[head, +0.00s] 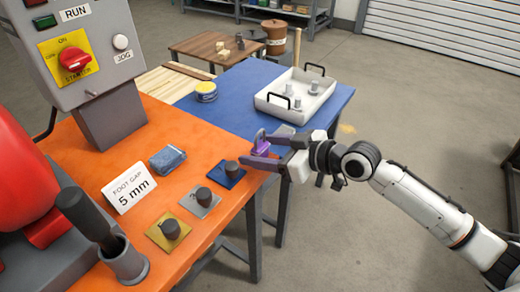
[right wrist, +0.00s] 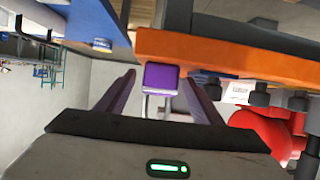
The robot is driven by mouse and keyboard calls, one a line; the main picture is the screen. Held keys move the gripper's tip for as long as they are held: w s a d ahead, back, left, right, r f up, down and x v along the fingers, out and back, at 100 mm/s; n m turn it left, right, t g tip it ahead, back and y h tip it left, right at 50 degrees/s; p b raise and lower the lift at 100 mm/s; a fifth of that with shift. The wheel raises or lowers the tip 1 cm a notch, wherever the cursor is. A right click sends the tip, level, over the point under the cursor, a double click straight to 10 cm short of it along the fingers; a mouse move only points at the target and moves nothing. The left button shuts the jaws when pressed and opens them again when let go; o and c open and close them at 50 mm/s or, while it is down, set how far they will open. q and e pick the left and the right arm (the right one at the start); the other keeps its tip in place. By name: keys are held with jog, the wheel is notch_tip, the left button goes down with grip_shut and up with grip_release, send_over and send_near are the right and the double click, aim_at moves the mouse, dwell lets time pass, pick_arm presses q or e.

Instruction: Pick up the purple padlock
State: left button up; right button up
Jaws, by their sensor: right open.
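The purple padlock (head: 263,148) is near the right edge of the orange table (head: 195,176), close to where it meets the blue table. In the right wrist view, its purple body (right wrist: 161,77) with a pale shackle lies between my finger tips. My right gripper (head: 259,150) is open, with one finger on each side of the padlock. A gap shows on each side of the padlock in the right wrist view (right wrist: 160,82). The fingers partly hide the padlock in the head view. My left gripper is not in view.
A white tray (head: 318,106) with grey parts stands on the blue table (head: 228,113). Blue, grey and yellow plates with dark knobs, a blue cloth (head: 167,160) and a "FOOT GAP 5 mm" sign (head: 129,188) sit on the orange table. A control box (head: 75,45) rises at left.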

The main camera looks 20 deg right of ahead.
aim_at(262, 146)
jog(key=c, duration=1.2)
notch_tip(262, 146, up, 10)
jog(key=shift+r+p, duration=0.1)
jog(key=shift+p, duration=0.35)
